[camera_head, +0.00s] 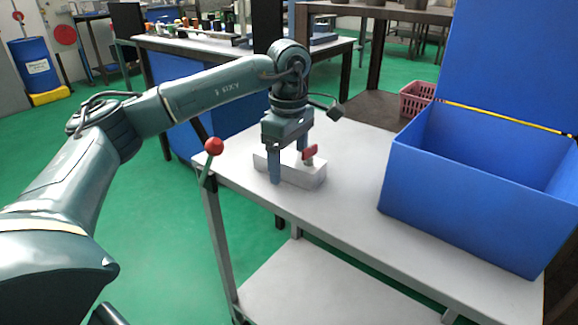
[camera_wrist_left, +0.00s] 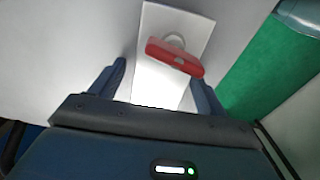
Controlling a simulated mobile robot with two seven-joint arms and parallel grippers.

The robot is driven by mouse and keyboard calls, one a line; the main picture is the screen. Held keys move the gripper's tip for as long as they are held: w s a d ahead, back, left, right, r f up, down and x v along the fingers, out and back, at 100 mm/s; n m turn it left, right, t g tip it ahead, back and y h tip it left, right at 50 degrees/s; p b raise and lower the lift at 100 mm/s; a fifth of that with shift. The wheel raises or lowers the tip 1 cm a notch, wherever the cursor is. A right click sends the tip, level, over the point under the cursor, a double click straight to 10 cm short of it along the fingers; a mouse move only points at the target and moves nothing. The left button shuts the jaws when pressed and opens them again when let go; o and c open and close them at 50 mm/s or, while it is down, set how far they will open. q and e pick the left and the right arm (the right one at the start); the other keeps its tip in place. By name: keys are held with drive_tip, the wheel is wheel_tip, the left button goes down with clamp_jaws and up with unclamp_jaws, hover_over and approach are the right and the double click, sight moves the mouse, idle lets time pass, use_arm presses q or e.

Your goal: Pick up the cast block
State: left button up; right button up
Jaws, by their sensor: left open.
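A pale grey-white block (camera_head: 308,180), which I take to be the cast block, lies on the grey cart top (camera_head: 345,205). It also shows as a long white rectangle in the left wrist view (camera_wrist_left: 158,85). A red part (camera_head: 310,152) with a pale round piece sits on it; in the wrist view this red bar (camera_wrist_left: 175,58) lies across the block. My left gripper (camera_head: 290,168) is open and points down at the block. One finger is in front of the block, the other partly hidden behind it. In the wrist view the fingers (camera_wrist_left: 160,86) are on either side of the block. My right gripper is not in view.
A large blue open box (camera_head: 470,205) stands on the cart to the right. A red-knobbed lever (camera_head: 214,146) rises at the cart's left edge. A cluttered workbench (camera_head: 225,50) and a pink basket (camera_head: 416,98) are behind. The cart top between block and box is clear.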

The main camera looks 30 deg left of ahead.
use_arm(q)
drive_tip(key=shift+c, duration=0.2)
drive_tip(key=shift+r, duration=0.1)
clamp_jaws()
idle(0.5)
